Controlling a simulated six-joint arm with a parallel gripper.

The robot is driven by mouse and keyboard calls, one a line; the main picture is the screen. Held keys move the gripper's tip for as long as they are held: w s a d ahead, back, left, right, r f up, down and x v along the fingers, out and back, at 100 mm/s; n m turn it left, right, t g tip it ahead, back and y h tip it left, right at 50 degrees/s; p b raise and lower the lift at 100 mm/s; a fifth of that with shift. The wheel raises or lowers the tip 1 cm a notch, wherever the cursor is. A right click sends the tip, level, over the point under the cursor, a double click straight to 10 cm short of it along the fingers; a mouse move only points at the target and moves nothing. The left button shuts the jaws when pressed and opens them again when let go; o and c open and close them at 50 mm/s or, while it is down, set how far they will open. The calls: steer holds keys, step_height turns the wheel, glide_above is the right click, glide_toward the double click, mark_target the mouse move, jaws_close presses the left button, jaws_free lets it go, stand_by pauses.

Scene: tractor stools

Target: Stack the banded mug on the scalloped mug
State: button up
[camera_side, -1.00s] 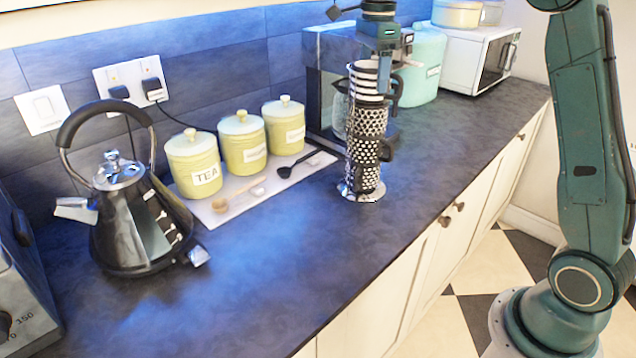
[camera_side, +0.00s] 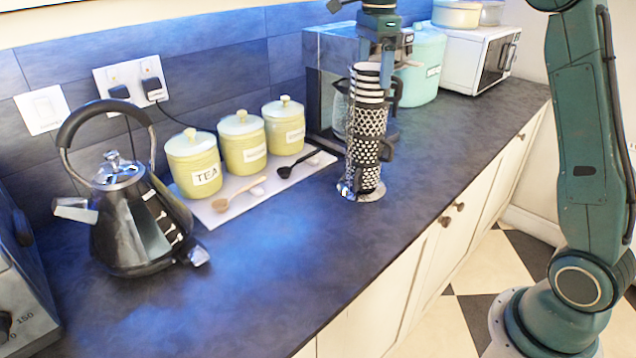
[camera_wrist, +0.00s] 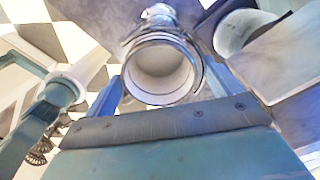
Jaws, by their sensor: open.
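The banded mug (camera_side: 368,84), with black and white stripes, is the top of an upright column of mugs. It sits on the scalloped mug (camera_side: 368,121), which has a black and white scale-like pattern; their stripes and pattern meet directly. My gripper (camera_side: 384,62) is open around the rim of the banded mug, pointing down. In the wrist view the banded mug (camera_wrist: 160,75) shows its pale round inside, with a blue finger on either side. The far finger is partly hidden in the side view.
More patterned mugs (camera_side: 366,152) form the lower column, on a metal stand (camera_side: 372,196). A coffee machine (camera_side: 325,75) stands close behind, and a turquoise canister (camera_side: 424,70) to the right. Yellow canisters (camera_side: 240,140) and a kettle (camera_side: 138,215) are left. The front counter is clear.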

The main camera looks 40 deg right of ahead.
step_height(320, 180, up, 11)
stand_by(0.9)
steer(key=shift+s+a, duration=0.1)
stand_by(0.6)
steer(key=s+a+f+n+t, duration=0.1)
steer(key=s+a+n+t, duration=0.1)
steer(key=s+a+n, duration=0.35)
steer(key=s+a+f+n+t, duration=0.1)
steer(key=s+a+n, duration=0.1)
steer(key=s+n, duration=0.55)
steer(key=s+a+f+n+t, duration=0.2)
steer(key=s+a+f+n, duration=0.1)
steer(key=s+f+n, duration=0.8)
steer(key=s+f, duration=0.4)
steer(key=shift+s+a+t, duration=0.3)
steer(key=shift+s+a, duration=0.05)
